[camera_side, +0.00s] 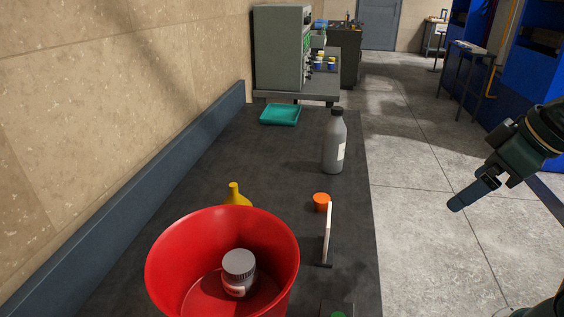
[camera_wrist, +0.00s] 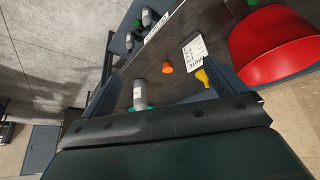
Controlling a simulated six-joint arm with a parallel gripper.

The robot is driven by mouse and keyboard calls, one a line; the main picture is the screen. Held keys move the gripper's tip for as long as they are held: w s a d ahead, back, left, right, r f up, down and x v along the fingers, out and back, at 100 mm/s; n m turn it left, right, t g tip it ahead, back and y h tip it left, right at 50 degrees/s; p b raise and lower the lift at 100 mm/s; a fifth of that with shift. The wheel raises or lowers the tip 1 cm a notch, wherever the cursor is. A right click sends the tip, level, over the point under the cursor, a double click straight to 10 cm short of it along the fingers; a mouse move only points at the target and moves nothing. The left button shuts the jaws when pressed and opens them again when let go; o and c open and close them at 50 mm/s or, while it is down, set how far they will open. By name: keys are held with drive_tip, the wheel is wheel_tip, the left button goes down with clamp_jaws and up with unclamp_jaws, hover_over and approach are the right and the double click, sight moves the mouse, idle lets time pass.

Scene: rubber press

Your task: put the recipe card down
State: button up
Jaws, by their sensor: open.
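The recipe card (camera_side: 328,232) stands upright on the dark bench, seen almost edge-on in the side view, with a dark foot at its base. In the wrist view the white card (camera_wrist: 194,52) shows its dark writing. My gripper (camera_side: 458,205) is to the right of the card, out over the floor beyond the bench edge. In the wrist view my gripper (camera_wrist: 163,72) has its fingers wide apart with nothing held. The card is clear of both fingers.
A red bucket (camera_side: 170,270) holds a lidded jar (camera_side: 239,272). A yellow funnel (camera_side: 235,194), orange cap (camera_side: 321,201), grey bottle (camera_side: 333,145) and teal tray (camera_side: 281,114) are on the bench (camera_side: 225,165). A grey machine (camera_side: 279,48) stands at the far end.

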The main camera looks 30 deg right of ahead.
drive_tip(key=shift+s+d+f+m, duration=0.1)
drive_tip(key=shift+s+d+m, duration=0.2)
drive_tip(key=shift+s, duration=0.3)
drive_tip(key=shift+s+d+m, duration=0.15)
drive_tip(key=shift+s+m, duration=0.15)
drive_tip(key=shift+s, duration=0.3)
